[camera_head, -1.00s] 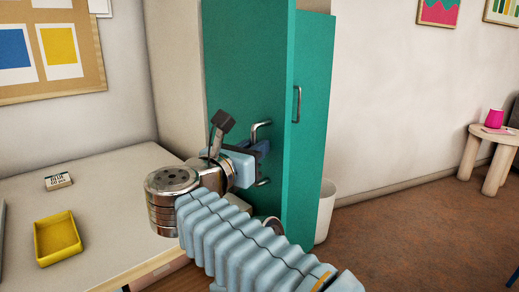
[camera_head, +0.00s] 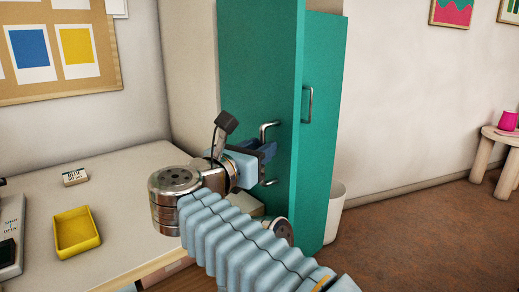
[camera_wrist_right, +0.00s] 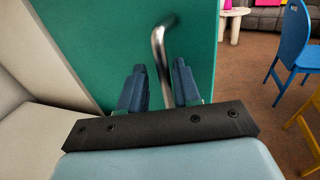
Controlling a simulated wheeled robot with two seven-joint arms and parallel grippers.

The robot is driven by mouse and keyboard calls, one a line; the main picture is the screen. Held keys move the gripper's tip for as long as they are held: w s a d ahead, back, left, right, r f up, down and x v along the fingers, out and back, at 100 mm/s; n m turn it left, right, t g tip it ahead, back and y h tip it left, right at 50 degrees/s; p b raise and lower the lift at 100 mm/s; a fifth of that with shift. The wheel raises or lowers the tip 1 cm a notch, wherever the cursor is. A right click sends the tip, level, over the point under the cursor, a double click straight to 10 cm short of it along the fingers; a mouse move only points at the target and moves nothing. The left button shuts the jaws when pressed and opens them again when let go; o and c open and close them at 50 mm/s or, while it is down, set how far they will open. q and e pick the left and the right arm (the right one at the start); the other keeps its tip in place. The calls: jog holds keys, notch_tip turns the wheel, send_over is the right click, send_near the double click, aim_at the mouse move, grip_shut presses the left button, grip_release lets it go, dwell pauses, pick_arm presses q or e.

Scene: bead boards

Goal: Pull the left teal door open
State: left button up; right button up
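The left teal door (camera_head: 255,60) stands upright in the head view, and its right edge overlaps part of the right teal door (camera_head: 327,70). A silver bar handle (camera_head: 268,182) is on the left door; its middle is hidden by my right gripper (camera_head: 268,151). In the right wrist view, the handle (camera_wrist_right: 159,45) runs down between the two blue fingers of my right gripper (camera_wrist_right: 160,88). The fingers are apart, one on each side of the bar, with gaps visible. My left gripper is in neither view.
A pale table (camera_head: 120,185) at the left holds a yellow tray (camera_head: 77,232) and a small labelled block (camera_head: 75,177). A white bin (camera_head: 335,212) stands behind the right door. A stool (camera_head: 490,150) is far right. Brown floor (camera_head: 420,240) at the right is open.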

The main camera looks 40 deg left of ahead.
jog(key=s+d+b, duration=0.2)
jog(key=s+b, duration=0.1)
jog(key=s, duration=1)
jog(key=shift+s, duration=0.35)
